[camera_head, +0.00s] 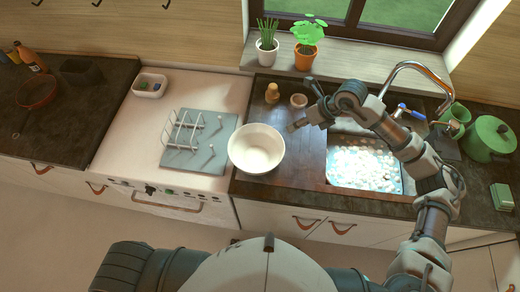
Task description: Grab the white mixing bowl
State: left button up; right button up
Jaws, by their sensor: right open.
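The white mixing bowl (257,150) stands upright on the dark countertop, left of the sink and close to the counter's front edge. It looks empty. My right gripper (302,106) reaches in from the right, over the sink. It is open and empty, just beyond the bowl's right rim, with a small gap showing between them. One finger is near the rim; the other points further back. My left gripper is not in view.
A sink (364,166) with a curved faucet (413,68) lies right of the bowl. A blue-grey mat (180,160) with a wire rack is left. A small bottle (272,93) and a small cup (299,100) stand behind. Potted plants (305,57) line the sill.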

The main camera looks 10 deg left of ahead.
jog(key=p, duration=0.2)
send_near(273, 139)
jog(key=x, duration=0.5)
jog(key=shift+w+d+f, duration=0.15)
jog(key=shift+w+d, duration=0.1)
jog(key=shift+a+f, duration=0.45)
jog(key=shift+a, duration=0.1)
jog(key=x, duration=0.3)
jog(key=shift+w+a+f+p, duration=0.1)
jog(key=shift+w+f+p, duration=0.05)
jog(key=shift+f+p, duration=0.25)
jog(key=shift+f, duration=0.4)
jog(key=c, duration=0.9)
grip_shut()
jog(key=shift+a, duration=0.1)
